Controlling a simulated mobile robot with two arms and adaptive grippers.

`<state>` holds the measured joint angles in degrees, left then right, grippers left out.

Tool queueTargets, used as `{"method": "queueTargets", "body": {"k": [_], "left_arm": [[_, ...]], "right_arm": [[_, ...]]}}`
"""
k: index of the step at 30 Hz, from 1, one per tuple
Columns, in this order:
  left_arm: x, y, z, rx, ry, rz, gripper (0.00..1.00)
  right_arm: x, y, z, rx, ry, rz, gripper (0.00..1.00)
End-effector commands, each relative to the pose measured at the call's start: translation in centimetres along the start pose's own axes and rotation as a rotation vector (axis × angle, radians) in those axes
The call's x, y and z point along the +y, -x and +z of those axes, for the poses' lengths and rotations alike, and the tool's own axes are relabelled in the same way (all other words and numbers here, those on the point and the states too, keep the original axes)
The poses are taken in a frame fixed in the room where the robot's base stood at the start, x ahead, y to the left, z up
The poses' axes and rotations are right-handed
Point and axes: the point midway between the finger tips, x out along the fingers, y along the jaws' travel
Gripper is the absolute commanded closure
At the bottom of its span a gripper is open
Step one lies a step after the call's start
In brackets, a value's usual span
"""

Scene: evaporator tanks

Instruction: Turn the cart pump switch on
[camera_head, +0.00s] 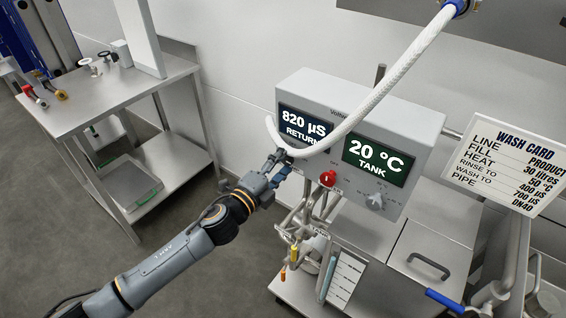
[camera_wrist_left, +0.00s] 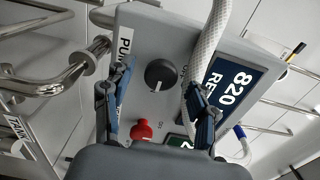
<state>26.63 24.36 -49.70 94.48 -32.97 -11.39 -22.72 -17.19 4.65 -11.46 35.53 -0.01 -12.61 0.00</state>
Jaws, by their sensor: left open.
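The grey control box (camera_head: 420,124) of the cart carries a red knob (camera_head: 327,178) and a pale grey knob (camera_head: 375,201). In the left wrist view a round black knob with a white mark (camera_wrist_left: 160,74) sits beside a label (camera_wrist_left: 125,45) starting with "PU"; the label is partly covered. My left gripper (camera_head: 280,165) is at the box's lower left and hides that knob in the head view. In the left wrist view its open fingers (camera_wrist_left: 160,105) stand on both sides of the black knob; contact cannot be told. The red knob (camera_wrist_left: 141,130) shows nearer the palm. My right gripper is out of view.
A white braided hose (camera_head: 400,68) arches across the box front and passes close to my left gripper's right-hand finger. Pipes and valves (camera_head: 305,215) hang below the box. A wash card (camera_head: 515,165) stands at right. A steel table (camera_head: 110,95) is at left, with open floor between.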

Motion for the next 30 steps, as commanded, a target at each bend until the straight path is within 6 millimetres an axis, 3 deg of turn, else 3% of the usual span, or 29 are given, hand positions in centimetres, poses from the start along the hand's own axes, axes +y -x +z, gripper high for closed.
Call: {"method": "queueTargets", "body": {"k": [7, 18, 21, 30], "left_arm": [[0.1, 1.6, 0.1, -0.001, 0.001, 0.001, 0.42], [0.1, 9.4, 0.0, 0.000, -0.001, 0.003, 0.42], [0.2, 10.7, 0.0, -0.001, 0.002, 0.003, 0.42], [0.0, 12.0, 0.0, 0.000, 0.000, 0.000, 0.42]], "right_arm": [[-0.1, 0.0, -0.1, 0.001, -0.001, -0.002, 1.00], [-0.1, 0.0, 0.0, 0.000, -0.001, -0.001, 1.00], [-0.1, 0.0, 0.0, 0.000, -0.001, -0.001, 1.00], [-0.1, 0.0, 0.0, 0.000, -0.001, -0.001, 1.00]]}}
